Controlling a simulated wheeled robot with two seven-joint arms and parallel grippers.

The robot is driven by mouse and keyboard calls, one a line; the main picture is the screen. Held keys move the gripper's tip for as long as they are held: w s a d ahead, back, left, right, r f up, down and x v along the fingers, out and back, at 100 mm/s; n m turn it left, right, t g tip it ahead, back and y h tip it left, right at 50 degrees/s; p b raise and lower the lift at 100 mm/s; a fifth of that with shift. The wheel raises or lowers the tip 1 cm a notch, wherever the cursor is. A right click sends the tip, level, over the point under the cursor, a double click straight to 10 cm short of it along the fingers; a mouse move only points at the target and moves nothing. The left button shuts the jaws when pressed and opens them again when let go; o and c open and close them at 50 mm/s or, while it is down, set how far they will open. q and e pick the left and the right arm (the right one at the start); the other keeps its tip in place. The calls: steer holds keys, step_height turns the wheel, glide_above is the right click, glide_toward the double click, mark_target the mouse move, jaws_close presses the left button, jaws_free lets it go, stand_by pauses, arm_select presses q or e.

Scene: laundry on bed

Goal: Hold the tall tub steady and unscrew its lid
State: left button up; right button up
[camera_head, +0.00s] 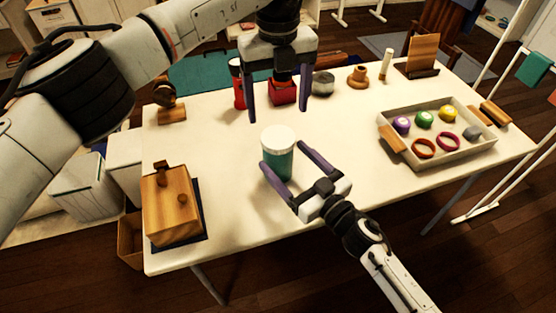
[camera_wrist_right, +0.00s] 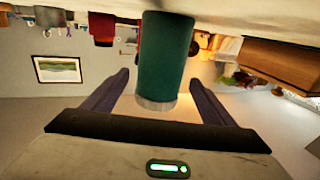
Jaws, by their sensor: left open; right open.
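The tall tub (camera_head: 278,163) is green with a white lid (camera_head: 278,138) and stands upright near the middle of the table. My right gripper (camera_head: 284,156) is open, its two fingers reaching to either side of the tub from the front right. In the upside-down right wrist view the tub (camera_wrist_right: 163,55) shows between the open fingers, with gaps on both sides and its lid (camera_wrist_right: 155,103) lowest in the picture. My left gripper (camera_head: 278,114) is open and empty, pointing down above and slightly behind the lid, clear of it.
The table (camera_head: 340,240) is clear at the front. A wooden box (camera_head: 168,210) stands front left. A grey tray (camera_head: 455,160) with coloured lids and rings lies right.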

steer(key=shift+x, duration=0.85)
steer(key=shift+c, duration=0.4)
